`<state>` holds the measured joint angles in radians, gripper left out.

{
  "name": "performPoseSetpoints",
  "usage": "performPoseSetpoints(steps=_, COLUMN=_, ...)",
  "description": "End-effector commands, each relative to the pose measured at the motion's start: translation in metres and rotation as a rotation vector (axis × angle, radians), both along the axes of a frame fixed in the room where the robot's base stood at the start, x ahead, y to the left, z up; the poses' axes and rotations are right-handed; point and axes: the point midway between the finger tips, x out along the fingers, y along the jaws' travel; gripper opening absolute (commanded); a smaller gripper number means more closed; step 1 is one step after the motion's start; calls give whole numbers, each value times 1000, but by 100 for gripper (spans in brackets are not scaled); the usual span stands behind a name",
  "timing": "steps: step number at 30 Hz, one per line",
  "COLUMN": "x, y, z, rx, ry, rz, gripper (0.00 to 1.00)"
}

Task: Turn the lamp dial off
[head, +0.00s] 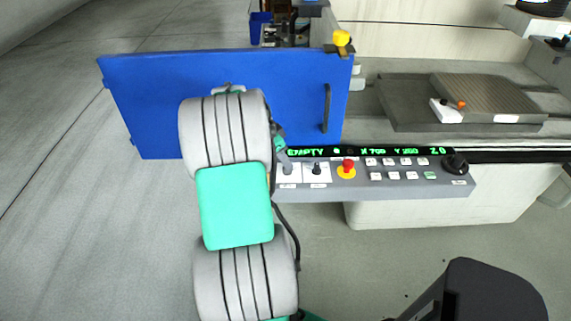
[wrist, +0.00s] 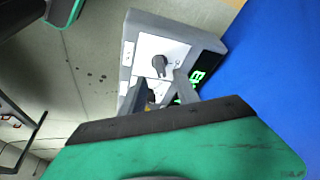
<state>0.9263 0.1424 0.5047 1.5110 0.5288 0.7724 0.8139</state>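A grey control panel (head: 410,190) with a green-lit display stands right of my arm. On its left part are a black dial (head: 316,169) on a white plate and, partly covered by my gripper (head: 284,158), another white plate. In the wrist view a dark dial (wrist: 159,66) on a white plate lies just beyond the fingertips of my gripper (wrist: 160,80). The fingers are apart, and nothing is visibly held. A second dark part with yellow shows between them, partly hidden. Labels are too small to read, so I cannot tell which dial is the lamp's.
A red stop button (head: 347,165) on yellow, several small buttons and a black knob (head: 455,164) are further right on the panel. A large blue panel (head: 230,85) stands close behind my arm. A grey worktable (head: 395,100) is at the upper right.

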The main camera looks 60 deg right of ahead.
Motion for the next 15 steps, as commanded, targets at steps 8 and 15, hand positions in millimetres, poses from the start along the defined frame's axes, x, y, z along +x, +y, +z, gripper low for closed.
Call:
performPoseSetpoints(steps=8, x=-7, y=-13, z=-37, rx=0, ry=0, rz=4, gripper=37)
performPoseSetpoints(steps=15, x=-7, y=-13, z=-39, rx=0, ry=-2, rz=6, gripper=37)
